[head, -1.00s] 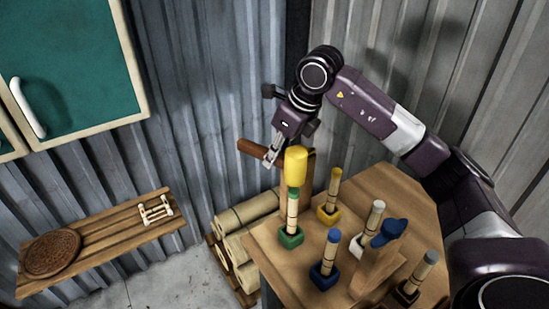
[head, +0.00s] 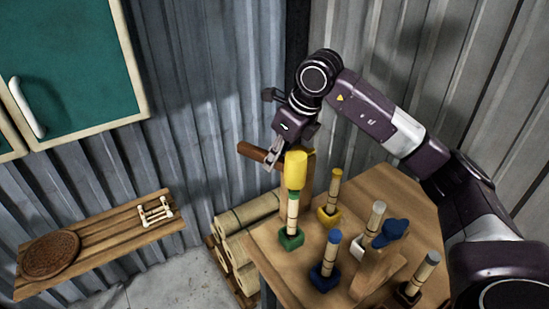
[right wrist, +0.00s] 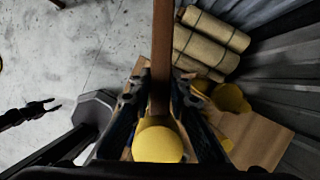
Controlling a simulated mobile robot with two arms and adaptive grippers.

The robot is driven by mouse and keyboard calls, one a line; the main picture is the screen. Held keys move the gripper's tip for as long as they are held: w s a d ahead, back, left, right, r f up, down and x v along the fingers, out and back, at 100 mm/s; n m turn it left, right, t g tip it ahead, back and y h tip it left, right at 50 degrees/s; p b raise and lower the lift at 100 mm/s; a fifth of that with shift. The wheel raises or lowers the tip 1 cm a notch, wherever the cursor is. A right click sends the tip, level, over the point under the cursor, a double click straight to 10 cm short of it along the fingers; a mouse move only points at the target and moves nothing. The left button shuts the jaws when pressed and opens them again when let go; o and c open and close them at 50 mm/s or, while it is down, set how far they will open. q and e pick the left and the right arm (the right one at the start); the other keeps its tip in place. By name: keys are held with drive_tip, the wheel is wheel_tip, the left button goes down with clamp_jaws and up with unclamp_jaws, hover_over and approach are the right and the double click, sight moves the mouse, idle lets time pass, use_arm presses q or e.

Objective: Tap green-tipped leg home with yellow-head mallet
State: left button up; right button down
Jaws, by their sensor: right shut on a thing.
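My right gripper (head: 274,153) is shut on the brown handle of the yellow-head mallet (head: 296,169), above the table's far left corner. The handle sticks out to the left. In the right wrist view the handle passes between the fingers (right wrist: 160,92), with the yellow head (right wrist: 157,145) below. The green-tipped leg (head: 292,213) stands upright in a green socket (head: 291,239). The mallet head is right over its green tip and hides its top; I cannot tell whether they touch. A dark jaw-like shape, likely my left gripper (right wrist: 40,110), shows at left in the right wrist view.
On the wooden table (head: 392,183) stand yellow-tipped (head: 333,190), blue-tipped (head: 331,255) and grey-tipped (head: 375,218) legs, and another leg (head: 424,272) in a dark socket. A blue-topped wooden piece (head: 378,268) is among them. Rolled bundles (head: 235,233) lie left of the table. Corrugated walls enclose the corner.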

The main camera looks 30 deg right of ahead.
wheel_tip(320, 180, down, 3)
drive_tip(key=shift+f+b, duration=0.15)
drive_tip(key=shift+b, duration=0.95)
drive_tip(key=shift+r, duration=0.2)
drive_tip(key=shift+r+p, duration=1.45)
drive_tip(key=shift+r, duration=0.35)
drive_tip(key=shift+f+b, duration=0.4)
